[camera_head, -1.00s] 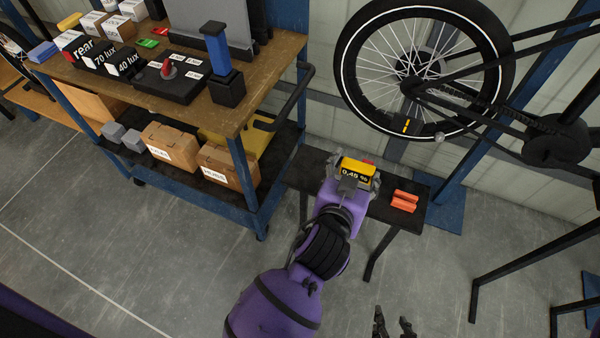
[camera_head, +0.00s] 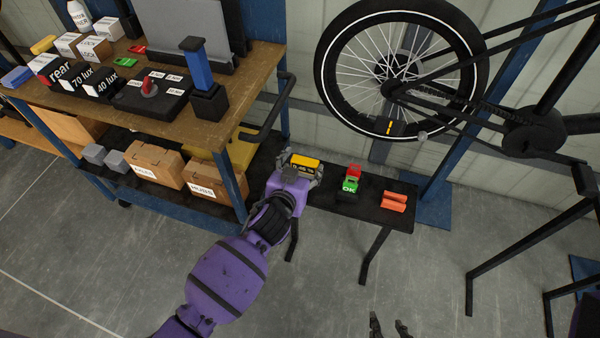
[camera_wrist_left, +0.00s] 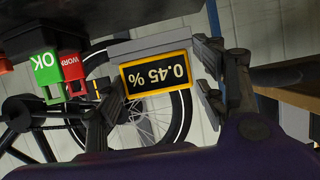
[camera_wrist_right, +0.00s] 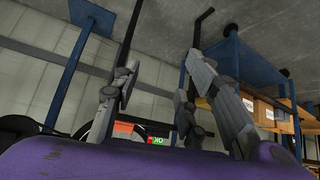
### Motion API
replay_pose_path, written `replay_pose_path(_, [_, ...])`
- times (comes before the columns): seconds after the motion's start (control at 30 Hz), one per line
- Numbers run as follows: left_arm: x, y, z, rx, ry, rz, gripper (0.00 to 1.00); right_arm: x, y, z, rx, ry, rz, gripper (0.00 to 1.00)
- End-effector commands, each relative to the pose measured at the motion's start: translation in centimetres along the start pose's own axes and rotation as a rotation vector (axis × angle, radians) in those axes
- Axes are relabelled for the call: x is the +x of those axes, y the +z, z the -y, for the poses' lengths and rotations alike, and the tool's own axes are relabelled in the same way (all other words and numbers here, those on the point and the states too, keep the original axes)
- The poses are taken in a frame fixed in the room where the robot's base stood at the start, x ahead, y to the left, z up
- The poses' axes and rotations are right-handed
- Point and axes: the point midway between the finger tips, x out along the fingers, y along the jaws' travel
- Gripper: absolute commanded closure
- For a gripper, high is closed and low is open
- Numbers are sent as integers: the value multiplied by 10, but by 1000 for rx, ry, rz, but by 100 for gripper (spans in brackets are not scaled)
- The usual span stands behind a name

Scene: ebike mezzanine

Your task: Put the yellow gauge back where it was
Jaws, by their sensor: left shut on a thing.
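The yellow gauge (camera_head: 304,162), with a dark display, is held in my left gripper (camera_head: 297,172) at the left end of a low black bench (camera_head: 335,207). I cannot tell whether the gauge touches the bench top. My right gripper (camera_head: 390,327) is at the bottom of the head view, its fingers apart and empty. The right wrist view also shows its open fingers (camera_wrist_right: 165,100).
A green OK tag (camera_head: 350,185) and a red tag (camera_head: 354,170) stand mid-bench. Orange blocks (camera_head: 395,201) lie at its right. A workbench cart (camera_head: 215,130) with cardboard boxes (camera_head: 157,162) stands left. A bike wheel (camera_head: 398,70) hangs behind.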

Motion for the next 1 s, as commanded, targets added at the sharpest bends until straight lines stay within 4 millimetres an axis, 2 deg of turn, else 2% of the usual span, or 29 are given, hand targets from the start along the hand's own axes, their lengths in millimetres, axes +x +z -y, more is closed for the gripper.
replay_pose_path(0.2, [11, 9, 8, 1, 0, -1, 65, 0, 0, 0, 2, 1, -2, 60])
replay_pose_path(0.4, [21, 36, 6, -2, 1, 2, 65, 3, 4, 2, 3, 0, 1, 60])
replay_pose_path(0.67, [21, 35, 6, -1, 1, -3, 65, 5, -1, 2, 2, -1, -7, 60])
replay_pose_path(0.8, [23, 40, 6, -2, 1, 0, 65, 8, 1, 3, 1, -2, -4, 60])
replay_pose_path(0.83, [23, 40, 6, -1, 1, 0, 33, 8, 0, 3, 0, -2, -5, 60])
replay_pose_path(0.93, [23, 39, 6, -1, 1, 0, 20, 8, 1, 3, 0, -2, -4, 60])
replay_pose_path(1.0, [22, 39, 6, 0, 1, -1, 17, 8, 1, 2, 0, -2, -3, 60])
